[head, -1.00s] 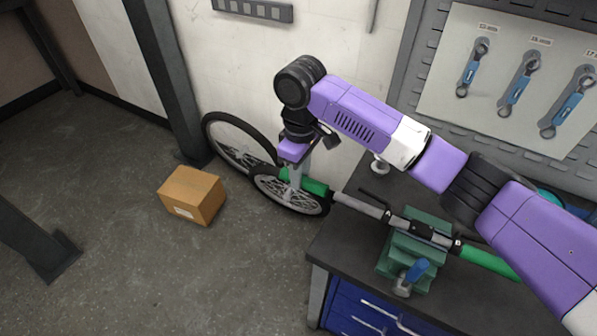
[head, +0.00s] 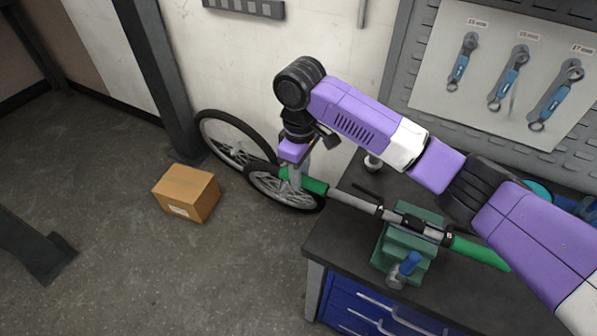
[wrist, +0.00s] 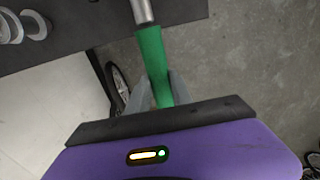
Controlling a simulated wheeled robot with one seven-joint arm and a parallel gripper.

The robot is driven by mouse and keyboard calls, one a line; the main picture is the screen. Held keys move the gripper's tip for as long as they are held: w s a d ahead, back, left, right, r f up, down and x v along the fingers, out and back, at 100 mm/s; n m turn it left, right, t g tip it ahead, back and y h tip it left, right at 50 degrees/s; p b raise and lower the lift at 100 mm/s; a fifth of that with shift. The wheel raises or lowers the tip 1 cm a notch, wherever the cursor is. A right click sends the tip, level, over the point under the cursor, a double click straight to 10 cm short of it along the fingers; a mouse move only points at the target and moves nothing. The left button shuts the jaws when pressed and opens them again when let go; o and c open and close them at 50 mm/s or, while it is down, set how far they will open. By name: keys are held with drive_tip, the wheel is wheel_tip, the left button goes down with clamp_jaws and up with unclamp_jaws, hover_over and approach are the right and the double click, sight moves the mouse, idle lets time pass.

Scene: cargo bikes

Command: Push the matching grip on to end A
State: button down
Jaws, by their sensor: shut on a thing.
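The grey handlebar (head: 354,200) is clamped in the green vise (head: 403,246) on the workbench. A green grip (head: 314,186) is at its left end, held in my gripper (head: 293,178). In the wrist view the fingers (wrist: 157,92) are shut around the grip (wrist: 153,58), in line with the metal bar end (wrist: 142,11). Grip and bar end meet there with no clear gap; I cannot tell how deep the bar sits inside. Another green grip (head: 479,252) is on the bar's right end. No end letter is readable.
The bench (head: 335,245) has blue drawers (head: 362,312) below. Two wheels (head: 285,187) stand by the wall behind my gripper. A cardboard box (head: 186,193) sits on the floor at left. Wrenches (head: 508,78) hang on the back panel.

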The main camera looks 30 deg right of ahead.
sight(332, 189)
drive_tip(key=shift+s+d+p, duration=0.65)
drive_tip(key=shift+s, duration=0.25)
drive_tip(key=shift+s+d, duration=0.2)
drive_tip(key=shift+s, duration=0.1)
drive_tip(key=shift+s+d+p, duration=0.4)
drive_tip(key=shift+s+p, duration=0.05)
drive_tip(key=shift+s, duration=0.05)
drive_tip(key=shift+s+d, duration=0.2)
drive_tip(key=shift+s, duration=0.1)
drive_tip(key=shift+s+d+p, duration=0.2)
drive_tip(key=shift+s+p, duration=0.1)
drive_tip(key=shift+s+d, duration=0.15)
drive_tip(key=shift+s, duration=0.1)
drive_tip(key=shift+s+d+p, duration=0.3)
drive_tip(key=shift+s+d, duration=0.15)
drive_tip(key=shift+s, duration=0.15)
idle(0.5)
drive_tip(key=shift+s+d, duration=0.25)
drive_tip(key=shift+s, duration=0.05)
